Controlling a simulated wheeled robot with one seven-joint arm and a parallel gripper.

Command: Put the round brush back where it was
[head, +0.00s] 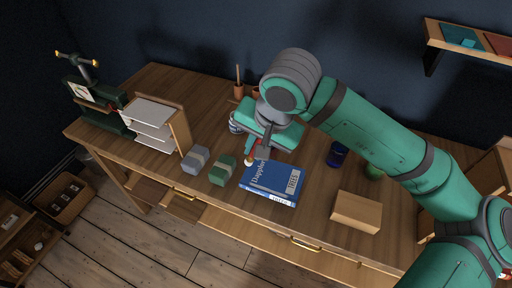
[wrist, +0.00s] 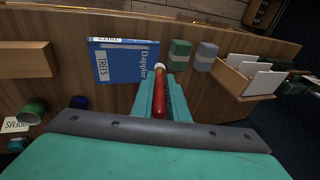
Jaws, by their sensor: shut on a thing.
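The round brush shows in the wrist view as a red handle (wrist: 159,102) with a pale tip pointing away from me. My gripper (wrist: 161,88) is shut on it, with a teal finger on either side. In the head view my gripper (head: 263,150) is over the desk, just behind the blue book; the brush's pale tip (head: 248,163) shows below it. The tip looks close to the book, but I cannot tell whether they touch. The rest of the brush is mostly hidden by the fingers.
Blue books (head: 271,180) lie at the desk's front, beside a green block (head: 222,170) and a grey block (head: 195,158). A paper rack (head: 181,131) stands left. A brown pot (head: 239,91) holding a stick is behind. A wooden box (head: 357,211) is right.

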